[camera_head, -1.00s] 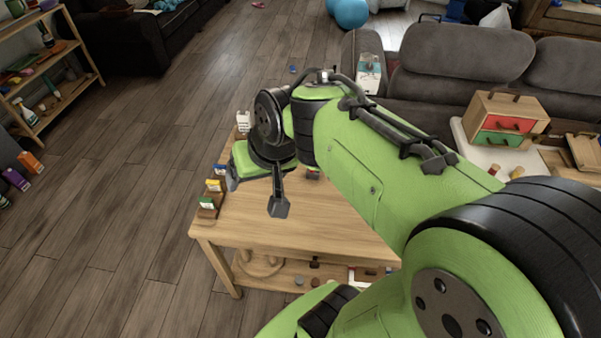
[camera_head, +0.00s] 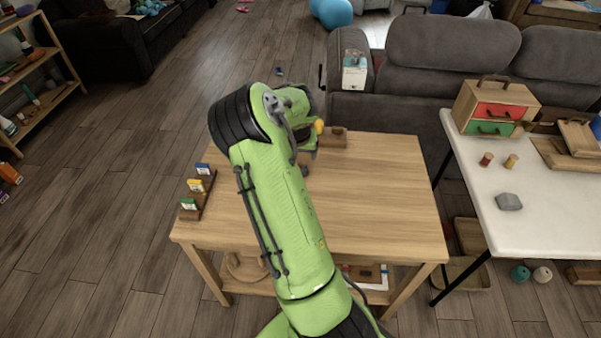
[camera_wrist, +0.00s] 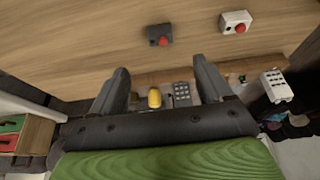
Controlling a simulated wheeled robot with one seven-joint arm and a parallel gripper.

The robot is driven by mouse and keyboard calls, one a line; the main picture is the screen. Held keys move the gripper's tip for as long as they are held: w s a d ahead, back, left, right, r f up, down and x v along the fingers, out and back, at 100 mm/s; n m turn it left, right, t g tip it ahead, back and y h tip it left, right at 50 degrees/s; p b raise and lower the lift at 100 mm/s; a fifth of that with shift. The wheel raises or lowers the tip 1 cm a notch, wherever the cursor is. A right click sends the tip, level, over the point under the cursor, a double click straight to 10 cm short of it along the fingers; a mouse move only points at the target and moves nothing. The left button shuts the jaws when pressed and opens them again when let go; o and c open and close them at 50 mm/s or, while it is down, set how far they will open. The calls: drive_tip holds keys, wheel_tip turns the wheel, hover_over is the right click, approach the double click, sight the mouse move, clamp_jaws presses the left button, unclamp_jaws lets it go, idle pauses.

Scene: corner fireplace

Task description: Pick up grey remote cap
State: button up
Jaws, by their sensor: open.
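My gripper (camera_wrist: 159,66) is open and empty in the wrist view, with its two dark fingers spread above the wooden table (camera_head: 385,190). A grey keypad piece (camera_wrist: 181,93), perhaps the grey remote cap, stands near the table's edge between the fingers as seen from the wrist. A yellow rounded piece (camera_wrist: 154,98) stands beside it and also shows in the head view (camera_head: 318,126). A dark box with a red button (camera_wrist: 160,35) and a white box with a red button (camera_wrist: 235,20) lie on the table. My arm hides much of the table and gripper in the head view.
A wooden rack with several coloured cards (camera_head: 195,192) stands at the table's left edge. A white table (camera_head: 540,235) at the right holds a drawer box (camera_head: 493,106) and a grey block (camera_head: 508,201). The wooden table's right part is clear.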

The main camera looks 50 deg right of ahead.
drive_tip(key=b+x, duration=0.3)
drive_tip(key=x, duration=1)
drive_tip(key=shift+w, duration=0.15)
drive_tip(key=shift+r, duration=0.1)
drive_tip(key=shift+c, duration=0.2)
drive_tip(key=c, duration=1)
